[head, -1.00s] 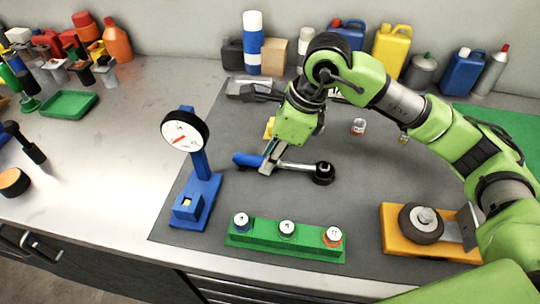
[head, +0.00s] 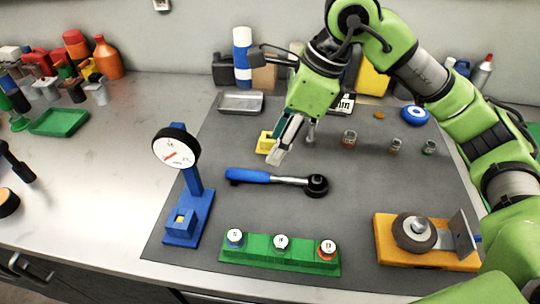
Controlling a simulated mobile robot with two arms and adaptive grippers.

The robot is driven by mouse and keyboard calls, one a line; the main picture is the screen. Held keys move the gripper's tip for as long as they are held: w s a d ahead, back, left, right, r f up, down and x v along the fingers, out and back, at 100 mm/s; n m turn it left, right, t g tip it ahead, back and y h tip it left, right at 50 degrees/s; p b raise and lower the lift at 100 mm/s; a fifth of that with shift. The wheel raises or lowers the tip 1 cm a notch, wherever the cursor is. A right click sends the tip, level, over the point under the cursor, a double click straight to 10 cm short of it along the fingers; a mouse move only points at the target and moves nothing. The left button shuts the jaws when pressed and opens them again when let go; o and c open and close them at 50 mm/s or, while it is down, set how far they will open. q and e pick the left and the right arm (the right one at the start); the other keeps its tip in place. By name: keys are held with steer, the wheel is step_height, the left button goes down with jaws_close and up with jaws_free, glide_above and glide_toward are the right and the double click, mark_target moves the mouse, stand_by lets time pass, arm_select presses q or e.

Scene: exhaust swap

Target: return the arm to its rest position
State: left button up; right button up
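My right gripper (head: 278,153) is above the dark mat, behind and above the ratchet with the blue handle (head: 250,176). It holds nothing, and its fingers look slightly apart, seen nearly edge-on. The ratchet lies flat on the mat with its round black head to the right, clear of the fingers. My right arm (head: 440,90) reaches in from the right edge, bent high over the back of the mat. My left gripper is not in view.
A blue stand with a dial (head: 176,147) is left of the ratchet. A green rack (head: 265,257) with three sockets is in front. An orange block with a grey roller (head: 398,245) is front right. Small jars (head: 349,138), a metal tray (head: 240,102) and bottles stand behind.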

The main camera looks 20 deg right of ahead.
steer(key=shift+v, duration=0.95)
